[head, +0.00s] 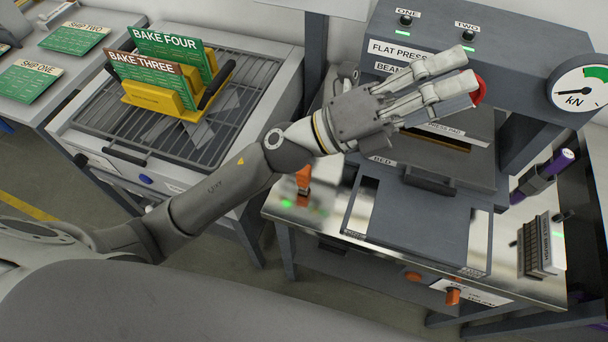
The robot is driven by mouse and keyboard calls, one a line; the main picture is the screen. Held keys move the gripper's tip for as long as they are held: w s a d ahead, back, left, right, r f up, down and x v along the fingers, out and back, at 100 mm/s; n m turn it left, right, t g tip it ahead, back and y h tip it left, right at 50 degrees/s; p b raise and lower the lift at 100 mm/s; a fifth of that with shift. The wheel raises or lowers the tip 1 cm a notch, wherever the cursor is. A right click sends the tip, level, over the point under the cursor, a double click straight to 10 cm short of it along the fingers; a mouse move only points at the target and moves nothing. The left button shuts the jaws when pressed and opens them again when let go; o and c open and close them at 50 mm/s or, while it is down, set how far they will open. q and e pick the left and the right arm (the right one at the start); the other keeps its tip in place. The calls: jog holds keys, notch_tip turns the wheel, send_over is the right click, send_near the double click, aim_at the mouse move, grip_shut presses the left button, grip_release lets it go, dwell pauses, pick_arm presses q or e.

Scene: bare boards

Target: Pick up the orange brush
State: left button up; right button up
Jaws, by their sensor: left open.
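No thing is clearly an orange brush in this view. A small upright orange piece (303,179) stands at the left of the shiny bench top; I cannot tell whether it is a brush handle or a control. My left gripper (469,68) is open and empty, raised in front of the upper part of the flat press (385,25). It points right, and a round red part (479,89) shows just behind its fingers. The gripper is well above and to the right of the orange piece. My right gripper is not in view.
The press has a grey lower plate (412,222) and a dial (580,88) at right. A purple-ended tool (548,172) and a ribbed block (540,249) are at the bench's right. An oven rack (240,100) bears a yellow card holder (160,98). Orange knobs (453,296) sit below the bench top.

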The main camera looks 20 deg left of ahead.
pick_arm(q)
jog(key=s+d+f+m+g+y, duration=0.3)
jog(key=s+d+f+m+g, duration=0.25)
jog(key=m+g, duration=0.5)
jog(key=m+t+y, duration=0.2)
jog(key=m+y, duration=0.6)
jog(key=y, duration=1.1)
send_over(304, 173)
jog(key=shift+n, duration=0.25)
jog(key=f, duration=1.9)
jog(key=shift+w+d+f, duration=0.15)
jog(key=shift+w+f, duration=0.15)
jog(key=shift+w, duration=0.1)
notch_tip(304, 173, down, 5)
jog(key=shift+r+p, duration=0.2)
jog(key=shift+p, duration=0.25)
jog(key=f, duration=0.1)
jog(key=f+p, duration=0.1)
jog(key=f, duration=0.2)
jog(key=shift+w+a+f+p, duration=0.2)
jog(key=shift+a+f+p, duration=0.15)
jog(key=shift+f, duration=0.45)
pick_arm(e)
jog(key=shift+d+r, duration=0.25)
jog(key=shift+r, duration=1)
pick_arm(q)
jog(key=shift+c, duration=0.2)
